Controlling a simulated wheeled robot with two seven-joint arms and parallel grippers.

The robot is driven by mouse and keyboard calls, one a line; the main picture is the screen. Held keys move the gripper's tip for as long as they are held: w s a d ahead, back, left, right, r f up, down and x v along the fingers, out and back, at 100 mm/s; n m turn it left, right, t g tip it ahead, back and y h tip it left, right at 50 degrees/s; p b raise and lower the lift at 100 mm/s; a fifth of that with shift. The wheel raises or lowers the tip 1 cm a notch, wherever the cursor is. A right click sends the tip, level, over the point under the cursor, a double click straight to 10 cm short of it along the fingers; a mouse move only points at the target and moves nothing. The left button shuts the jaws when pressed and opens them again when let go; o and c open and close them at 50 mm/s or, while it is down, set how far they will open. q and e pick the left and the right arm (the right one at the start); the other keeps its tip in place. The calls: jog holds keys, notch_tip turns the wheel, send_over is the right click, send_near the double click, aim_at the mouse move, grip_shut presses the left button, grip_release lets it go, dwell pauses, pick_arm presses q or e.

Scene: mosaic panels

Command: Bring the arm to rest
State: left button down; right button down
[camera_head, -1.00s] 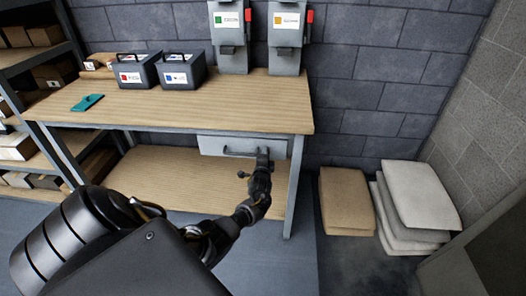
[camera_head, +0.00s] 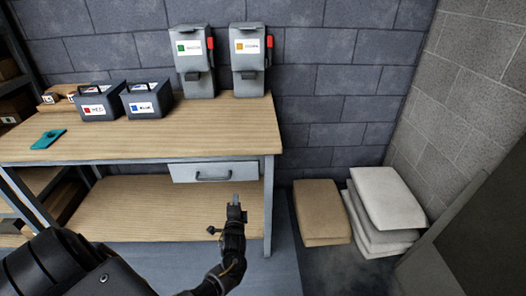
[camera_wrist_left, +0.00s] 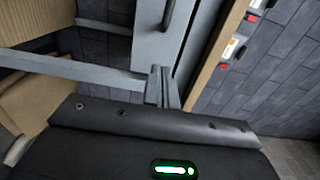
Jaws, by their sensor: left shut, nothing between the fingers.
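My left gripper (camera_head: 236,200) is in front of the workbench in the head view, below and a little right of the drawer (camera_head: 213,172). It is shut and empty, pointing up in the picture, and appears clear of the drawer handle. In the left wrist view my left gripper (camera_wrist_left: 163,88) shows as narrow grey fingers close together, with the drawer handle (camera_wrist_left: 168,12) beyond them. The drawer looks closed. My right gripper does not show.
The wooden workbench (camera_head: 150,145) holds two dark boxes, labelled red (camera_head: 100,100) and blue (camera_head: 147,98), a teal item (camera_head: 48,139) and two grey dispensers at the wall.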

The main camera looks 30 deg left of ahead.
pick_arm(q)
jog(key=s+d+f+n+g+h, duration=0.2)
jog(key=s+d+f, duration=0.1)
jog(key=f, duration=0.6)
jog(key=s+d+f+n+g+h, duration=0.1)
jog(key=s+d+f+n+h, duration=0.2)
jog(key=f, duration=0.5)
jog(key=s+d+f+n+g+h, duration=0.15)
jog(key=s+d+f, duration=0.25)
jog(key=f, duration=0.5)
jog(key=s+d+f+n+g+h, duration=0.1)
jog(key=s+d+f+g+h, duration=0.1)
jog(key=s+f, duration=0.45)
jog(key=s+d+f+n+g+h, duration=0.1)
jog(key=s+d+f+g, duration=0.25)
jog(key=s, duration=0.65)
jog(key=s+d+f+g, duration=0.1)
jog(key=s+d+f, duration=0.1)
jog(key=s, duration=0.9)
jog(key=s+d+f+g+h, duration=0.1)
jog(key=s+f+g, duration=0.1)
jog(key=s, duration=0.9)
jog(key=shift+d+f, duration=0.35)
jog(key=shift+f, duration=0.4)
